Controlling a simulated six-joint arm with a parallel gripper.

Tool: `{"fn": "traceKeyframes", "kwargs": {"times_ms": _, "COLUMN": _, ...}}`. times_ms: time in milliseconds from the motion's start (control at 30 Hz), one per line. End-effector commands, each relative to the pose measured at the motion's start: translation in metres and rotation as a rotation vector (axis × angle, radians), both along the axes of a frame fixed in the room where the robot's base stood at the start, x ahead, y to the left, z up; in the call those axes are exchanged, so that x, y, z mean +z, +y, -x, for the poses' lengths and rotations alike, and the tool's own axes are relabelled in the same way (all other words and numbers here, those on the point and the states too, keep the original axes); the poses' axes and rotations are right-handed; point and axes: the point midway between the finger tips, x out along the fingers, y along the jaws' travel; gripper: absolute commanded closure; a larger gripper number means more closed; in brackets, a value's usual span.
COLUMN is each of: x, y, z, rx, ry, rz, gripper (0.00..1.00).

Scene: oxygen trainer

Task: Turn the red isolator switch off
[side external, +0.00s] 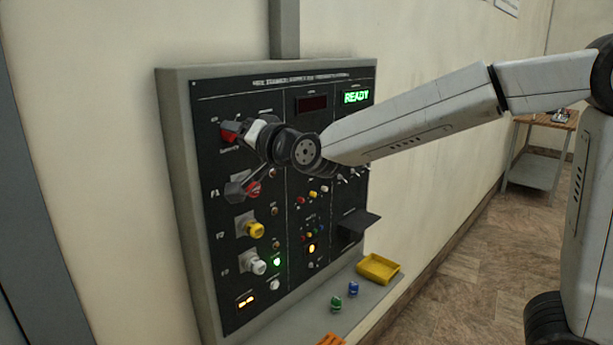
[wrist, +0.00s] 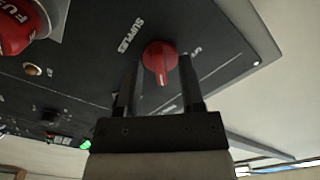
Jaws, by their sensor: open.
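The red isolator switch (wrist: 160,58) is a round red knob with a raised grip on the black panel, beside printed lettering. In the side external view it shows at the panel's upper left (side external: 229,131), partly hidden by my gripper (side external: 246,133). In the wrist view my gripper (wrist: 160,78) is open, with one finger on either side of the knob. The fingertips reach about level with the knob. I cannot tell whether either finger touches it.
A larger red fitting (wrist: 15,30) is near the knob; below are yellow (side external: 250,228) and white (side external: 252,262) ones. A green display (side external: 356,97) reads READY. A yellow tray (side external: 378,268) and small green (side external: 336,303) and blue (side external: 353,288) parts are on the ledge.

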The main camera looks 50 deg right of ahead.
Motion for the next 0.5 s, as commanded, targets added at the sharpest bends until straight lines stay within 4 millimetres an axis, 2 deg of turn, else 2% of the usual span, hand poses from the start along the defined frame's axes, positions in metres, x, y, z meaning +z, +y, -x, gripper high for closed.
{"fn": "traceKeyframes", "kwargs": {"times_ms": 100, "x": 0.0000, "y": 0.0000, "z": 0.0001, "rx": 0.000, "ry": 0.000, "rz": 0.000, "gripper": 0.51}}
{"fn": "traceKeyframes", "kwargs": {"times_ms": 133, "x": 0.0000, "y": 0.0000, "z": 0.0001, "rx": 0.000, "ry": 0.000, "rz": 0.000, "gripper": 0.54}}
{"fn": "traceKeyframes", "kwargs": {"times_ms": 267, "x": -0.0001, "y": 0.0001, "z": 0.0002, "rx": 0.000, "ry": 0.000, "rz": 0.000, "gripper": 0.95}}
{"fn": "traceKeyframes", "kwargs": {"times_ms": 300, "x": -0.0001, "y": 0.0001, "z": 0.0002, "rx": 0.000, "ry": 0.000, "rz": 0.000, "gripper": 1.00}}
{"fn": "traceKeyframes", "kwargs": {"times_ms": 500, "x": -0.0001, "y": 0.0001, "z": 0.0003, "rx": 0.000, "ry": 0.000, "rz": 0.001, "gripper": 1.00}}
